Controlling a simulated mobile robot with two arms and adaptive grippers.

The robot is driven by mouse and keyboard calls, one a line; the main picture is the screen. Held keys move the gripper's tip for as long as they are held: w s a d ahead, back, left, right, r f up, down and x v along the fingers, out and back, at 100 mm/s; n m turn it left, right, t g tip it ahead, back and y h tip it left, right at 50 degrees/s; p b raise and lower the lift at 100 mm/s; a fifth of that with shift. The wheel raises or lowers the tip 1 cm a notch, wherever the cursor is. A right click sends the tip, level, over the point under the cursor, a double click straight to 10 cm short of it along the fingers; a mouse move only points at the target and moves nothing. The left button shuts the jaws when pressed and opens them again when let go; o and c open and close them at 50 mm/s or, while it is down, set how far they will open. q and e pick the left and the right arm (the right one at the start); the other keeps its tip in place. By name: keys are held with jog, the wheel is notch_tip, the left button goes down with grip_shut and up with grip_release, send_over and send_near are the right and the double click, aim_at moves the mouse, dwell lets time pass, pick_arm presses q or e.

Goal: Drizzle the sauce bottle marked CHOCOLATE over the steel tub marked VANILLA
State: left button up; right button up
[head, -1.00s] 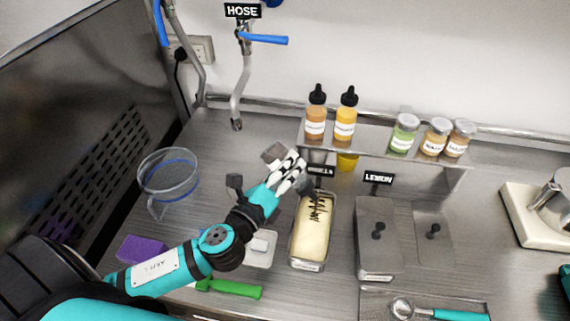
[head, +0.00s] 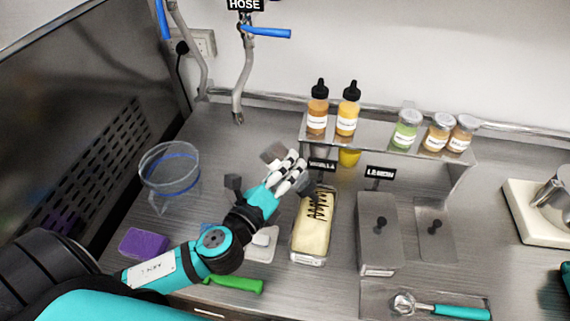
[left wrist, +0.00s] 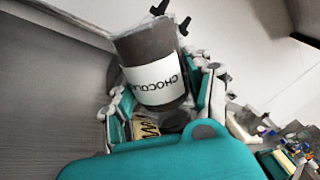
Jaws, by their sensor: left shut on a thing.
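The steel tub (head: 296,256) marked VANILLA holds a pale cream filling with dark zigzag lines on its far half. Its sign (head: 322,164) is partly covered. My left gripper (head: 290,175) is at the far left edge of this tub, shut on a dark bottle (head: 272,153) that is tilted, its lower end toward the tub. In the left wrist view the bottle (left wrist: 155,82) has a white label reading CHOCOLATE, partly cut off, between the fingers. A bit of the striped filling (left wrist: 148,129) shows beneath it. My right gripper is not seen.
A shelf (head: 385,143) behind the tubs bears two sauce bottles (head: 347,112) and three jars (head: 407,130). A lidded LEMON tub (head: 377,255) stands right of the vanilla one.

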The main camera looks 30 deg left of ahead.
pick_arm(q)
jog(key=s, duration=0.2)
jog(key=shift+s+d, duration=0.3)
dwell(0.3)
dwell(0.4)
jog(key=shift+s+d+b, duration=0.25)
jog(key=shift+s+b, duration=0.15)
jog(key=shift+s, duration=0.6)
jog(key=shift+s+d+b, duration=0.25)
jog(key=shift+s+b, duration=0.15)
jog(key=shift+s, duration=0.6)
